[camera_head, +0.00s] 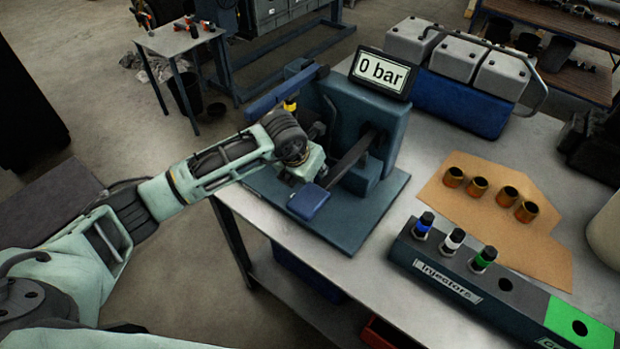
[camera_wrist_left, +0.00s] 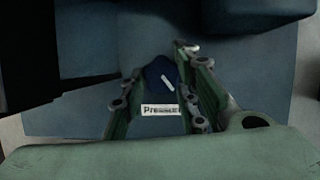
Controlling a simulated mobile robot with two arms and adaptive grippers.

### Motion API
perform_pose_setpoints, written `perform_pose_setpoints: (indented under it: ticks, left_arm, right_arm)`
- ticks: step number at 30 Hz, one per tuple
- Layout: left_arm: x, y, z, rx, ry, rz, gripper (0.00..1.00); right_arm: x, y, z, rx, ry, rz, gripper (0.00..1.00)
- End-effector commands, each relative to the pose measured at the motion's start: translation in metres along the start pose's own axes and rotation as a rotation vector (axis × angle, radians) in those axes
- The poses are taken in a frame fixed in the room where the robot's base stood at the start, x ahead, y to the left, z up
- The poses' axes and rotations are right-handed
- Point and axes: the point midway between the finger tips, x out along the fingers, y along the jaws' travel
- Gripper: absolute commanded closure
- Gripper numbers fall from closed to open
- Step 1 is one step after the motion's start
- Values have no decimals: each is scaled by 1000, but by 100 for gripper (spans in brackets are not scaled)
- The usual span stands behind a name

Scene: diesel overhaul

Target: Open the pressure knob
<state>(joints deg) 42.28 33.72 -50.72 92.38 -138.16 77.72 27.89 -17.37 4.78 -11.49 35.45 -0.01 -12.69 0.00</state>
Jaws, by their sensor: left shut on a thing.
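The pressure knob (camera_wrist_left: 155,76) is dark blue with a white pointer mark that slants from upper left to lower right in the left wrist view. A white label (camera_wrist_left: 161,109), partly covered by a finger, sits just below it. My left gripper (camera_wrist_left: 163,70) has its two green fingers on either side of the knob, shut on it. In the head view the left gripper (camera_head: 305,168) is at the front of the blue-grey test stand (camera_head: 355,115), and the knob is hidden there. The display (camera_head: 383,72) on the stand reads "0 bar". My right gripper is not seen.
A blue pad-like lever end (camera_head: 309,203) is close beside the left gripper. An injector rack (camera_head: 440,262) and brown cardboard with several brass sleeves (camera_head: 478,187) are to the right. A blue-and-grey unit (camera_head: 458,75) stands behind. The bench's front edge (camera_head: 330,270) is near.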

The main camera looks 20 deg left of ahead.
Motion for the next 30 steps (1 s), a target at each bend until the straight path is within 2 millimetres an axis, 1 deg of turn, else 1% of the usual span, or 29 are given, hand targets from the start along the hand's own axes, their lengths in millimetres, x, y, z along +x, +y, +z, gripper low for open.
perform_pose_setpoints:
  ticks: [1,3,9,19,20,24,30]
  left_arm:
    - [1,4,1,-32,-5,22,98]
    - [2,3,1,-82,-6,43,98]
    - [0,4,1,-192,-6,90,98]
    - [-2,5,1,-210,-7,98,98]
    - [-2,5,1,-210,-7,99,71]
    - [-2,5,2,-210,-8,98,59]
    - [-2,3,1,-208,-7,94,59]
  right_arm:
    - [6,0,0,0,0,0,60]
    - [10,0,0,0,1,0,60]
    - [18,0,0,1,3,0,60]
    - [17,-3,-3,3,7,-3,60]
    - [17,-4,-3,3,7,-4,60]
    - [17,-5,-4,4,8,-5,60]
    - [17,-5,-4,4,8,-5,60]
